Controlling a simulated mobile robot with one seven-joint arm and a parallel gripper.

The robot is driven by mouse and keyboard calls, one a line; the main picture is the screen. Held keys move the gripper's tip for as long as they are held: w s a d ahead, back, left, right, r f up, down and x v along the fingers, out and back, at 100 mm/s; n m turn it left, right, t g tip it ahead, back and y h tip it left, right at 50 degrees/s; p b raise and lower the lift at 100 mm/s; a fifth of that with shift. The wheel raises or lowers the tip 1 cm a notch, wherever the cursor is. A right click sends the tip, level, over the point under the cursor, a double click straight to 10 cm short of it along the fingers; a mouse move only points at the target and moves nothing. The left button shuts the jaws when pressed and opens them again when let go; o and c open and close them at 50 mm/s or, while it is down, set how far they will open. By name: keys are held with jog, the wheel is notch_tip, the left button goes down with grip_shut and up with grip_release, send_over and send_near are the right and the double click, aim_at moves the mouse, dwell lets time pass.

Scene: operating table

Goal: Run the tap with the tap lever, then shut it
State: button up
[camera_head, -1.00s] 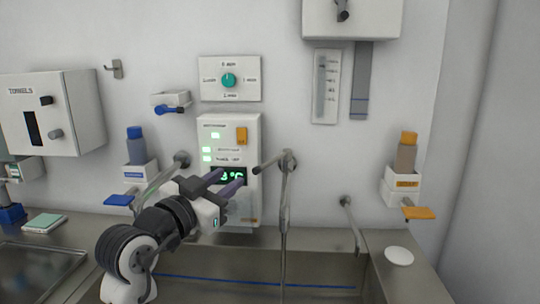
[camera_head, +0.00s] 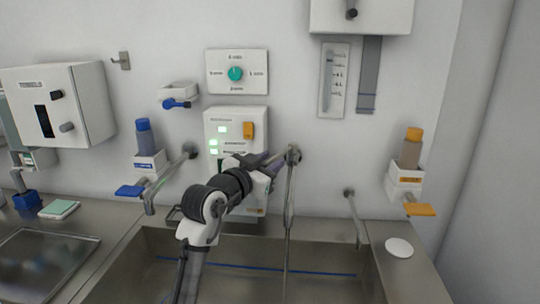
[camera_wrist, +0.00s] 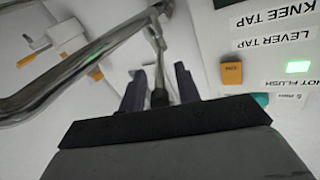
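The wall tap (camera_head: 291,180) is chrome, right of the white control panel, with a long pipe running down over the sink. Its short dark-tipped lever is largely hidden by my gripper (camera_head: 268,162) in the head view. In the wrist view the tap lever (camera_wrist: 159,92) points toward me between the two dark fingers of my gripper (camera_wrist: 159,85). The fingers are apart, with a visible gap on each side of the lever. The tap's chrome pipe (camera_wrist: 75,70) crosses the upper left there. I cannot tell whether water runs.
The steel sink (camera_head: 130,262) lies below. A second tap (camera_head: 168,176) is on the left and another (camera_head: 355,215) on the right. Blue (camera_head: 145,140) and orange (camera_head: 411,150) dispensers flank them. The control panel (camera_head: 222,118) is close behind my gripper.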

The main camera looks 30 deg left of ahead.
jog(key=shift+w, duration=0.35)
grip_shut()
